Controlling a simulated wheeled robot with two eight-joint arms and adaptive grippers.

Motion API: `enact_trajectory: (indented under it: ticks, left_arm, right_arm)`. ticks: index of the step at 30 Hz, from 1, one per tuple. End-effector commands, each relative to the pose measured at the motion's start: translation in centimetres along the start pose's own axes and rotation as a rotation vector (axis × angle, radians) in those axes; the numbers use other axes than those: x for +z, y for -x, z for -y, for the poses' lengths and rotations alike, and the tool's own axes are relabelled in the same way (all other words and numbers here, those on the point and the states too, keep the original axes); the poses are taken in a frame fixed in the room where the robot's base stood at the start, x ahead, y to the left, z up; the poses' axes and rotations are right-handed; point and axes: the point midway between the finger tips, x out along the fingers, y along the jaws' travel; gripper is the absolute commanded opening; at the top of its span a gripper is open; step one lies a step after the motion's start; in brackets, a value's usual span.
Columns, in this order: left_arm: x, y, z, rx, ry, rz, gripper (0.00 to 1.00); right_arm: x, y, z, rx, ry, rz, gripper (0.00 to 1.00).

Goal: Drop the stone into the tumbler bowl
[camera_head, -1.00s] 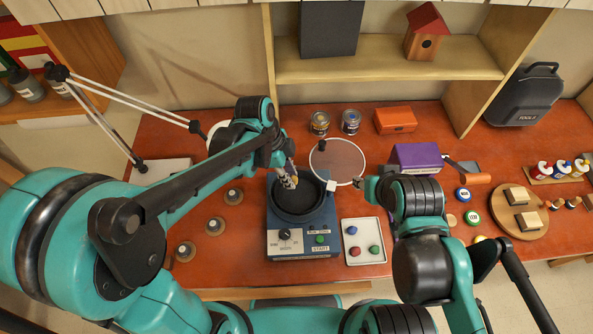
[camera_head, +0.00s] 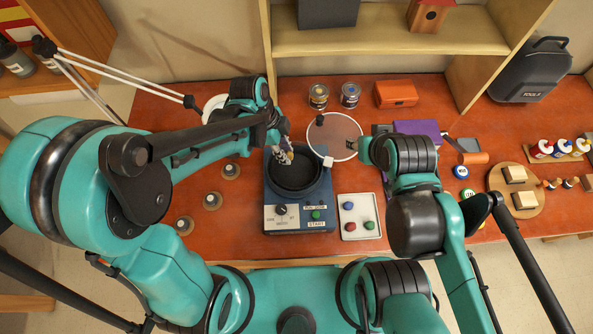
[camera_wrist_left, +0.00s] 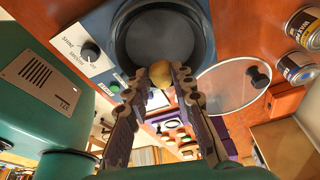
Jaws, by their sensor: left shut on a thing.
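The tumbler is a blue machine (camera_head: 290,218) with a dark round bowl (camera_head: 297,178) open at its top. My left gripper (camera_head: 284,156) is over the bowl's back-left part. In the left wrist view, the fingers of my left gripper (camera_wrist_left: 160,76) are shut on a yellowish-brown rounded stone (camera_wrist_left: 160,70), above the bowl's rim. The dark bowl (camera_wrist_left: 157,38) looks empty where it shows. The stone is hard to make out in the head view. My right arm is folded to the right of the tumbler, and its gripper is hidden.
A clear round lid (camera_head: 342,138) with a dark knob lies behind and right of the tumbler. A white tray (camera_head: 348,230) with coloured pieces stands to its right. Two tins (camera_head: 350,95), an orange box (camera_head: 396,93) and a purple box (camera_head: 420,127) stand farther back.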

Motion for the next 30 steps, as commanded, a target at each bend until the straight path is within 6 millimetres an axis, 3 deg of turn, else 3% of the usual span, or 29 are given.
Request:
enact_trajectory:
  ticks: [9, 10, 12, 23, 30]
  left_arm:
    - [0.1, -0.4, 0.0, 0.0, 0.0, 0.0, 0.02]
    - [0.1, -0.4, 0.0, 0.0, 0.0, 0.0, 0.29]
    - [0.1, -0.4, 0.0, 0.0, 0.0, 0.0, 0.47]
    - [0.1, -0.1, 0.0, 0.0, 0.0, 0.0, 0.48]
    - [0.2, 3.7, 0.0, -0.001, 0.003, 0.0, 0.48]
  right_arm:
    - [0.2, -0.2, 0.0, 0.0, 0.0, 0.0, 0.4]
    - [0.2, -0.2, 0.0, 0.0, 0.0, 0.0, 0.4]
    - [0.2, -0.2, 0.0, 0.0, 0.0, 0.0, 0.4]
    - [0.2, -0.2, 0.0, 0.0, 0.0, 0.0, 0.4]
    - [0.2, -0.2, 0.0, 0.0, 0.0, 0.0, 0.4]
